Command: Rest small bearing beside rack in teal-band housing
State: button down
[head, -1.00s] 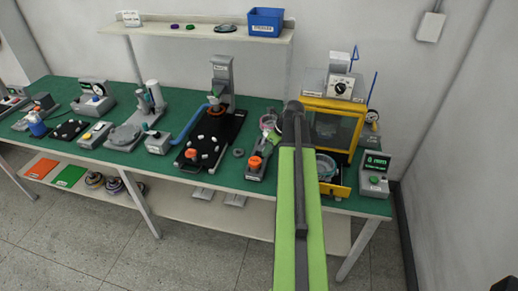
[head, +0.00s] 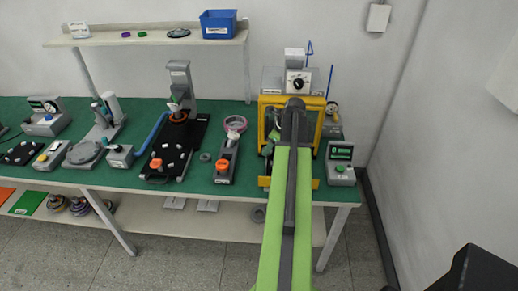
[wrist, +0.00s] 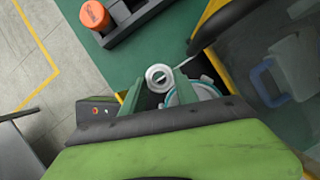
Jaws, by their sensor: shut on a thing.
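The small bearing, a pale metal ring (wrist: 159,77), is between my gripper's green fingers (wrist: 160,88) in the wrist view. My gripper is shut on it. The teal-band housing (wrist: 206,90) shows just right of and partly behind the bearing, its lower part hidden by my gripper. I cannot tell whether bearing and housing touch, and I cannot make out a rack. In the head view my arm hides the housing and the bearing.
A yellow-framed cabinet (head: 263,128) stands behind my arm; its frame is close on the right in the wrist view. A grey fixture with an orange knob (head: 221,165) is to its left. A display box (head: 341,172) stands right. Green bench (head: 257,172) shows between.

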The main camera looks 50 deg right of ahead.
jog(key=shift+s+d+f+b, duration=0.5)
jog(key=shift+s+d, duration=0.6)
jog(key=shift+d, duration=0.05)
jog(key=shift+s+d+f+b, duration=0.5)
jog(key=shift+s+d, duration=0.65)
jog(key=shift+s+d+f+b, duration=0.5)
jog(key=shift+s+d, duration=0.6)
jog(key=shift+d, duration=0.05)
jog(key=shift+f, duration=0.1)
jog(key=shift+f+b, duration=0.8)
jog(key=shift+b, duration=0.1)
jog(key=shift+f+b, duration=0.65)
jog(key=shift+f+b, duration=0.5)
